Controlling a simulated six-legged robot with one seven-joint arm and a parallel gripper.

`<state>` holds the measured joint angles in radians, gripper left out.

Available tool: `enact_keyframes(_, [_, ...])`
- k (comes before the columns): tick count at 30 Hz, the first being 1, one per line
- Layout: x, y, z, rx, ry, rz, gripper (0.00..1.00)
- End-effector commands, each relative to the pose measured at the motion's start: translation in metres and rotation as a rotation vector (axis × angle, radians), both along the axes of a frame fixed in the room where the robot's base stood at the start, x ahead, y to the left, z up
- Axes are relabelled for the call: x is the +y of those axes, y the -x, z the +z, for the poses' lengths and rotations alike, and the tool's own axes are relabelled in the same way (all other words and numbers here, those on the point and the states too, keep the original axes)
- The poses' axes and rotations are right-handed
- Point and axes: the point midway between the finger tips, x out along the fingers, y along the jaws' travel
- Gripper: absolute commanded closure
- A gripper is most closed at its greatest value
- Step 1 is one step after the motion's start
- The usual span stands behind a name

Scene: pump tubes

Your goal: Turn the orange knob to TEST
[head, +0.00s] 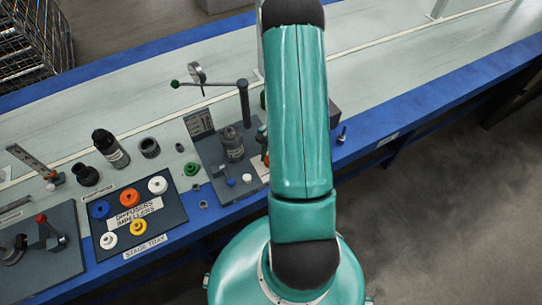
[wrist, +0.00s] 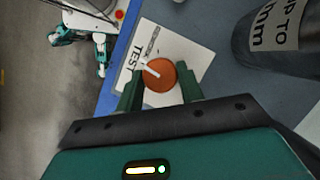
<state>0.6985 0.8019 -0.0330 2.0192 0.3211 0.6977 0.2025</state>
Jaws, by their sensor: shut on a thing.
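The orange knob (wrist: 160,76) shows in the wrist view, round with a white pointer line on its top. It sits on a white label plate (wrist: 185,45) printed with TEST at its left side. The white line runs toward the upper left of the knob; I cannot tell exactly which mark it meets. My gripper (wrist: 160,92) has one green finger on each side of the knob and is shut on it. In the head view my teal arm hides most of the knob's place, and the fingers are hidden there.
A dark cylinder (wrist: 268,35) with a printed label stands right of the knob in the wrist view. In the head view, a stage tray (head: 178,216) with coloured rings lies left of the arm. A post with a lever (head: 244,103) stands close to the arm.

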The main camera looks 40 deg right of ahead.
Motion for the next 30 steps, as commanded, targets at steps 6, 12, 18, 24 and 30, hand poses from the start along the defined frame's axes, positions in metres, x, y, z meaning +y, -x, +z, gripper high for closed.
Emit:
enact_keyframes(6, [0.001, -0.001, 0.0005, 0.0, -0.001, 0.1, 0.85])
enact_keyframes(12, [0.0009, -0.0008, 0.0005, 0.0, -0.002, 0.137, 0.85])
enact_keyframes(18, [0.0009, -0.0007, 0.0005, 0.0, -0.002, 0.145, 0.85])
enact_keyframes(24, [0.001, -0.0007, 0.0004, 0.001, -0.002, 0.144, 0.85])
enact_keyframes(30, [0.0009, -0.0007, 0.0002, 0.001, -0.001, 0.143, 0.41])
